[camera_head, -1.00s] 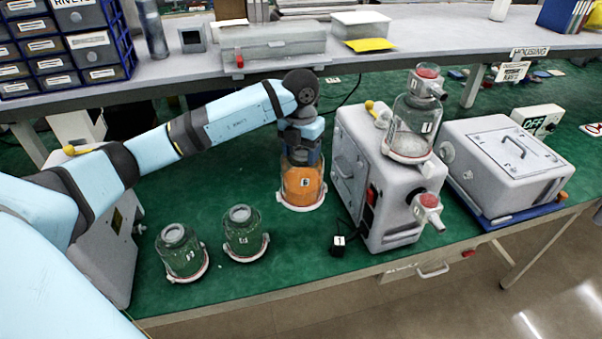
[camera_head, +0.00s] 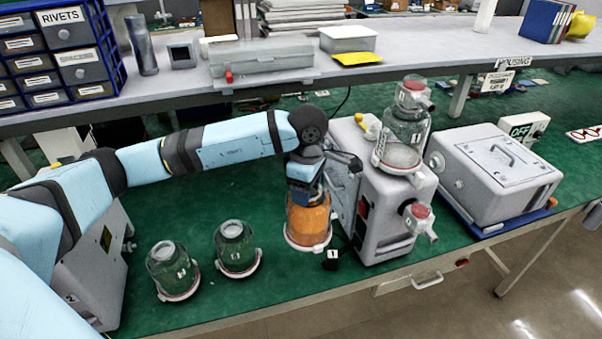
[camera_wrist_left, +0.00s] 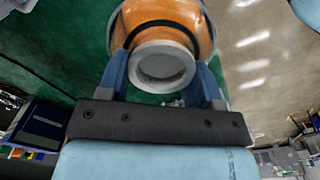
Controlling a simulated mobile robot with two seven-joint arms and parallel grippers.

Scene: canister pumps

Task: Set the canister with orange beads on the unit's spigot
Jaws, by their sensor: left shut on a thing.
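The canister with orange beads (camera_head: 308,224) is upright, with a pale ring around its base. My left gripper (camera_head: 304,194) is shut on its neck from above. In the left wrist view the fingers (camera_wrist_left: 163,85) stand on either side of the pale round neck (camera_wrist_left: 162,66), with the orange body (camera_wrist_left: 195,18) beyond. I cannot tell how far its base is above the green bench. Just right of it stands a grey unit (camera_head: 374,228) with a red-capped fitting (camera_head: 418,215) on its front. A clear canister (camera_head: 406,140) sits on its top. My right gripper is not in view.
A small black block marked 1 (camera_head: 331,261) lies near the orange canister. Another grey housing (camera_head: 500,165) is on the right. A raised shelf (camera_head: 420,60) runs behind. The bench's front edge is close.

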